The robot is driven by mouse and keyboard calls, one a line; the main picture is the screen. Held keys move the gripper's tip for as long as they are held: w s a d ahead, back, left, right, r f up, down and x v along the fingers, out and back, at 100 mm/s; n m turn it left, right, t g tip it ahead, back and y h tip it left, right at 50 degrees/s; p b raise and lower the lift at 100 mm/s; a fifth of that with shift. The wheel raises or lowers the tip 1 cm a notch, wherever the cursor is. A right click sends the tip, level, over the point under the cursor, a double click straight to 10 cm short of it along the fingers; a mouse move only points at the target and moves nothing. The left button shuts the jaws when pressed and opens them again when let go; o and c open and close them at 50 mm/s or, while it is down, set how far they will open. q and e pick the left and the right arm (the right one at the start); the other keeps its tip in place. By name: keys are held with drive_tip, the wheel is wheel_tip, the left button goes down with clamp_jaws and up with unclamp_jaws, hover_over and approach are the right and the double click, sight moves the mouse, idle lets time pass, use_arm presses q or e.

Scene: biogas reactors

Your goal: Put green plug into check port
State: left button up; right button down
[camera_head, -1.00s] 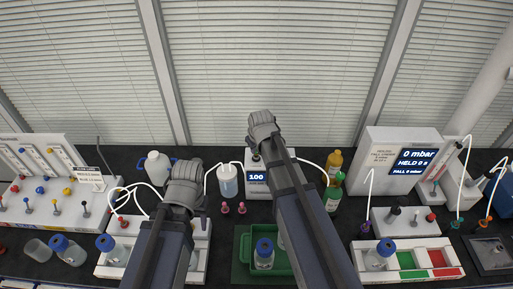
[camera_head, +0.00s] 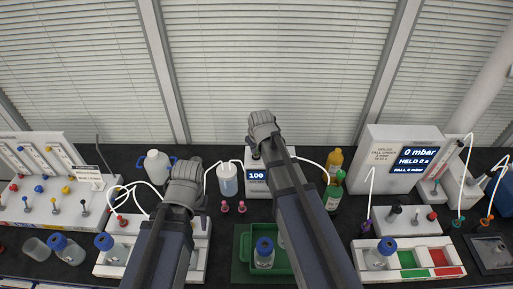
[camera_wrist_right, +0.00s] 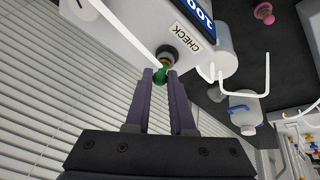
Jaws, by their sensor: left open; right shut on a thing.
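The green plug (camera_wrist_right: 160,77) is between the fingertips of my right gripper (camera_wrist_right: 161,74), which is shut on it. The check port (camera_wrist_right: 168,52), a dark round fitting, is directly ahead of the plug on the white box's face, beside the CHECK label (camera_wrist_right: 185,33). The plug overlaps the port's lower edge in the right wrist view; I cannot tell how far it is in. In the head view my right arm covers part of the white box with the 100 display (camera_head: 257,175). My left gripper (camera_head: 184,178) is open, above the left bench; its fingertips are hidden.
A green tray (camera_head: 243,257) holds a blue-capped bottle (camera_head: 264,253). White tubes run from a clear bottle (camera_head: 227,180) left of the box. Green (camera_head: 333,194) and yellow (camera_head: 334,160) bottles stand right of it. A white box with a 0 mbar display (camera_head: 417,153) stands further right.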

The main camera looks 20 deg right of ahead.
drive_tip(key=c, duration=0.7)
unclamp_jaws()
drive_tip(key=shift+r, duration=0.1)
drive_tip(key=p+v, duration=0.7)
drive_tip(key=shift+s+r, duration=0.15)
drive_tip(key=shift+r, duration=0.1)
drive_tip(key=shift+s, duration=0.1)
